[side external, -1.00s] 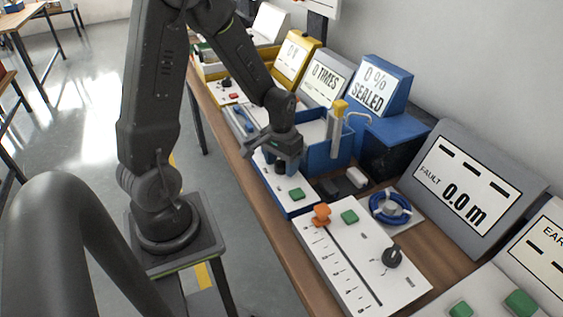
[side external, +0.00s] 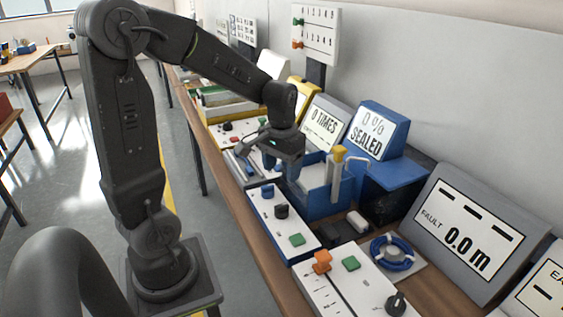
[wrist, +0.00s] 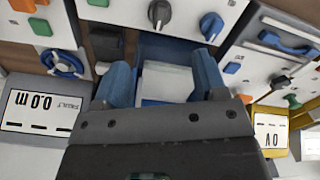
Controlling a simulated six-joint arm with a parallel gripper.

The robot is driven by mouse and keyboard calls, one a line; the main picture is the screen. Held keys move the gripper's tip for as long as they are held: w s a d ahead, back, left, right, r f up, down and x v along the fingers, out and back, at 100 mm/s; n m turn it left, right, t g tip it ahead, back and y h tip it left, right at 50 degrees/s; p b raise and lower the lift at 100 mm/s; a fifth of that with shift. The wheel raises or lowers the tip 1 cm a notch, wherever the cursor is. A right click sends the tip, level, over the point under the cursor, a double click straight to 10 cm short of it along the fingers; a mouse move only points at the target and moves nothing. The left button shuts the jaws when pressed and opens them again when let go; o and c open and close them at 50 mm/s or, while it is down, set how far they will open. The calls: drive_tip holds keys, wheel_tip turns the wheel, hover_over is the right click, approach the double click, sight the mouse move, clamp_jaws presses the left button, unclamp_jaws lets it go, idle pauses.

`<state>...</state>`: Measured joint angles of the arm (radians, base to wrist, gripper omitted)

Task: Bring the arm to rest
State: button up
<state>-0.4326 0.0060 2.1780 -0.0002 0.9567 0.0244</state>
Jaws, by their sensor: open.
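My gripper (side external: 290,172) hangs above the workbench by the near side of the blue bin (side external: 325,204), with its fingers pointing down. In the wrist view my gripper (wrist: 163,68) is open, its two blue fingers apart with nothing held between them. A white block or sheet stack (wrist: 167,82) in the blue bin shows between the fingers. A blue-edged panel with a blue knob (side external: 267,192), a black knob (side external: 281,211) and a green button (side external: 297,240) lies below and nearer the camera. The gripper is clear of both knobs.
A yellow-topped post (side external: 338,160) stands at the bin, close to my gripper. Behind it are the "0% SEALED" display (side external: 372,130) and the "0 TIMES" display (side external: 325,122). Open air lies above the bench.

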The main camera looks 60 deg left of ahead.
drive_tip(key=shift+r, duration=0.75)
drive_tip(key=s+d+r+m+t, duration=0.4)
drive_tip(key=s+d+r, duration=0.3)
drive_tip(key=d, duration=0.6)
drive_tip(key=s+t, duration=0.1)
drive_tip(key=s, duration=0.1)
drive_tip(key=shift+s+d+m+t, duration=0.2)
drive_tip(key=shift+s+m+t, duration=0.1)
drive_tip(key=shift+s, duration=0.05)
